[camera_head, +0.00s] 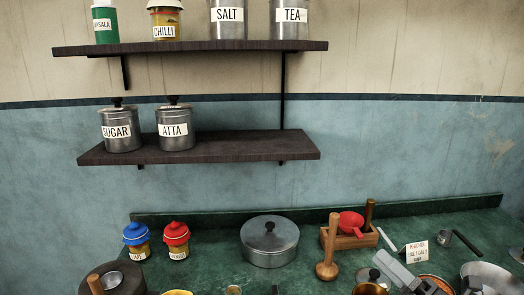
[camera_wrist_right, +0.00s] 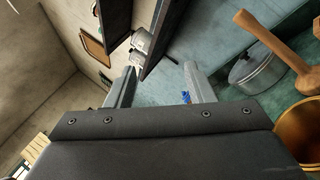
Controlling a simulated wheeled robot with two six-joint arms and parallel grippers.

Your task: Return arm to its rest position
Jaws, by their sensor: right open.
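My right gripper (camera_head: 398,270) shows at the lower right of the head view, low over the green counter. In the right wrist view its two grey fingers (camera_wrist_right: 160,88) stand well apart, with nothing held between them. A blue-lidded jar shows small near the right finger in that view, some way beyond it. My left gripper is not in the head view.
A lidded steel pot (camera_head: 270,243), a wooden pestle (camera_head: 328,250) and a wooden rack with a red strainer (camera_head: 350,222) stand on the counter. Blue-lidded (camera_head: 136,236) and red-lidded (camera_head: 176,236) jars stand left. Two dark shelves (camera_head: 230,146) with canisters jut from the wall.

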